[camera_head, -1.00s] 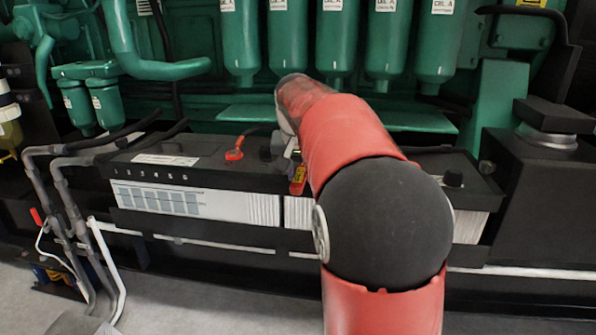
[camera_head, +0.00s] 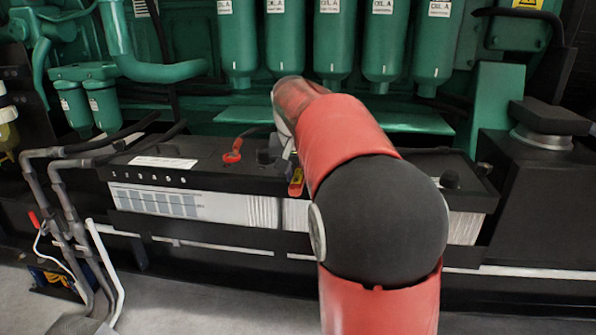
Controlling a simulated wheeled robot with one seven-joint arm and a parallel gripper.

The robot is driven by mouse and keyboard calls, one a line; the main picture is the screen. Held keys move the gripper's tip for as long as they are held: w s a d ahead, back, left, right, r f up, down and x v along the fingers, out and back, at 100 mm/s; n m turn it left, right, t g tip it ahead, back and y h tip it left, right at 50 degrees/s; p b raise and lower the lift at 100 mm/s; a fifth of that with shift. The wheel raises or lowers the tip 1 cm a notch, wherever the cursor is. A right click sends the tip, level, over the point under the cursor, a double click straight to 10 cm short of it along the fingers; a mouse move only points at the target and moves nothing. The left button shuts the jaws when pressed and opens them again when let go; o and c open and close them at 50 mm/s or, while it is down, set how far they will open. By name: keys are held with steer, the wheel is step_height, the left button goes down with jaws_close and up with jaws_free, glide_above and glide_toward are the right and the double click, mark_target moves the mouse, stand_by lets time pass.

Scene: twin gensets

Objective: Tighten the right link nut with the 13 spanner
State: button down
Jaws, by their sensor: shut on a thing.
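My gripper (camera_head: 286,152) is mostly hidden behind my red arm, over the front edge of the black battery tray. A small grey part of it shows beside the arm. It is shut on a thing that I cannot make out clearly. A small red and yellow piece (camera_head: 296,184) shows just below it, against the tray's front. I cannot tell whether this is part of the 13 spanner. The right link nut is not visible; my arm covers the middle of the battery. A red cable end (camera_head: 232,152) sits on the battery top (camera_head: 200,148), left of my gripper.
Green OIL filters (camera_head: 332,40) hang above and behind the battery. Grey pipes (camera_head: 62,190) rise at the left. A black mount block (camera_head: 535,180) stands at the right. A white rail (camera_head: 225,247) runs low along the front. Grey floor is clear at the lower middle.

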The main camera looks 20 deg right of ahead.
steer(key=shift+r, duration=0.2)
steer(key=shift+r+p, duration=0.5)
stand_by(0.3)
step_height(320, 180, up, 3)
steer(key=shift+f+p, duration=0.2)
steer(key=shift+p, duration=1.05)
steer(key=shift+r, duration=0.9)
